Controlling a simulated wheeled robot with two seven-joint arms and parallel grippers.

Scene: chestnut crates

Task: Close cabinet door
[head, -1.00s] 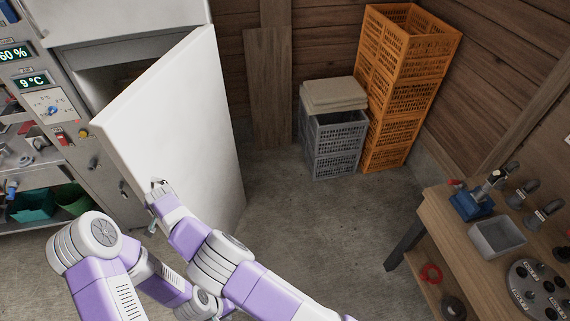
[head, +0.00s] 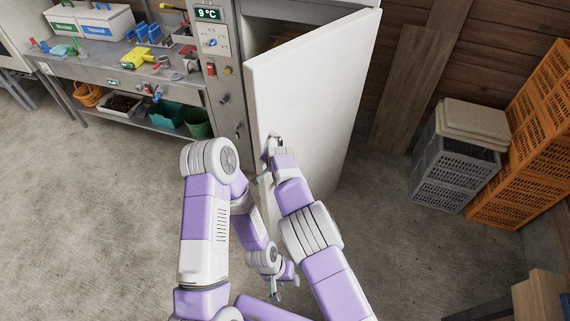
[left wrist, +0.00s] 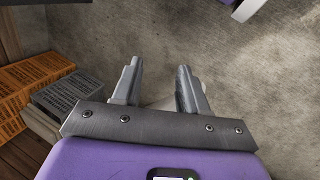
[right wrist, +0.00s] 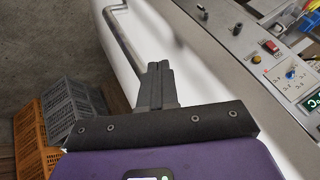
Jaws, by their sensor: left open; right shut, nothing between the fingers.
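The cabinet's white door (head: 315,95) stands partly open, with a dark gap into the cabinet (head: 227,90) above it. Its free edge is on the left in the head view. A metal bar handle (right wrist: 120,35) shows on the door in the right wrist view. My right gripper (head: 278,143) is shut and empty at the door's outer face, close to the handle; I cannot tell whether it touches. Its closed fingers show in the right wrist view (right wrist: 158,85). My left gripper (head: 276,291) is open and empty, low in front of the door; its parted fingers show in the left wrist view (left wrist: 158,85).
A metal workbench (head: 130,70) with tools and bins stands left of the cabinet. Grey crates (head: 450,165) and orange crates (head: 520,185) stand at the right. A wooden table corner (head: 540,298) is at lower right. The concrete floor at left is clear.

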